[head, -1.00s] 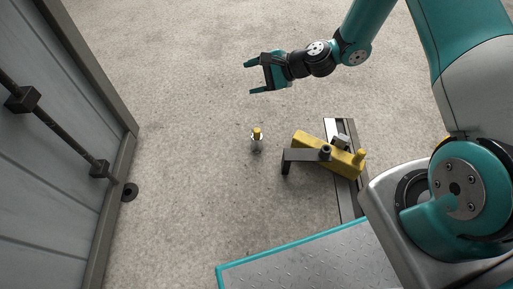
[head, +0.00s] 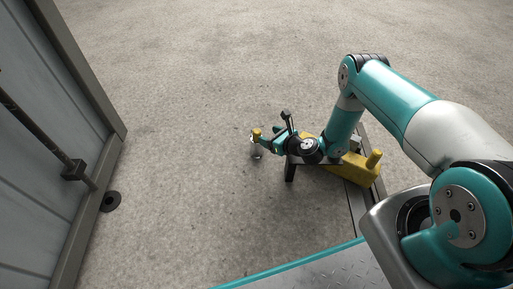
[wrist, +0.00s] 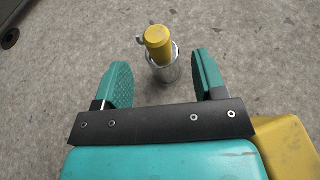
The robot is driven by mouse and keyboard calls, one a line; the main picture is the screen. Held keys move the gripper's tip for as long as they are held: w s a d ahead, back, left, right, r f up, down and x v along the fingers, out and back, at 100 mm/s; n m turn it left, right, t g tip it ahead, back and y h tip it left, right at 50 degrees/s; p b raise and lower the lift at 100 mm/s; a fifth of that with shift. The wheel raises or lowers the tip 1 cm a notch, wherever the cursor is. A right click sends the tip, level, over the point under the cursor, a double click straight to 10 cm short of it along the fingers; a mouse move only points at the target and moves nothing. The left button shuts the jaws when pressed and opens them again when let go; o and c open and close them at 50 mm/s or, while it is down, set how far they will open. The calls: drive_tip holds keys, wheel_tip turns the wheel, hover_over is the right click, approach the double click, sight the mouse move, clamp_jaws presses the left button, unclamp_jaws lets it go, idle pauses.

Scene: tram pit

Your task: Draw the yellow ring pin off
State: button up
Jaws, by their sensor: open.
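The yellow pin (wrist: 158,40) stands upright in a short silvery sleeve (wrist: 165,70) on the concrete floor, with a small pale ring at its left side in the wrist view. The pin also shows in the head view (head: 256,134). My gripper (wrist: 163,75) is open, its two teal fingers apart. In the wrist view the pin and sleeve stand between and just beyond the fingertips, with no contact that I can see. In the head view my gripper (head: 272,128) is close to the pin's right side.
A yellow block (head: 356,171) with a dark bracket (head: 290,170) lies on a rail (head: 357,203) under and beside my arm. A grey panelled wall (head: 45,150) stands at left, with a dark round floor fitting (head: 111,201). Open concrete lies behind the pin.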

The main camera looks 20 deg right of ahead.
sight(254, 130)
drive_tip(key=b+x, duration=0.1)
drive_tip(key=x, duration=0.3)
drive_tip(key=shift+f+b, duration=0.1)
drive_tip(key=shift+b, duration=0.3)
drive_tip(key=b+x, duration=0.4)
drive_tip(key=shift+s+a+f, duration=0.1)
drive_tip(key=shift+a+f, duration=0.1)
drive_tip(key=shift+f, duration=0.1)
drive_tip(key=shift+w+a, duration=0.2)
drive_tip(key=shift+w, duration=0.2)
drive_tip(key=shift+r, duration=0.1)
drive_tip(key=c, duration=1.1)
drive_tip(key=shift+r, duration=0.1)
wheel_tip(254, 130, up, 20)
drive_tip(key=p, duration=1.1)
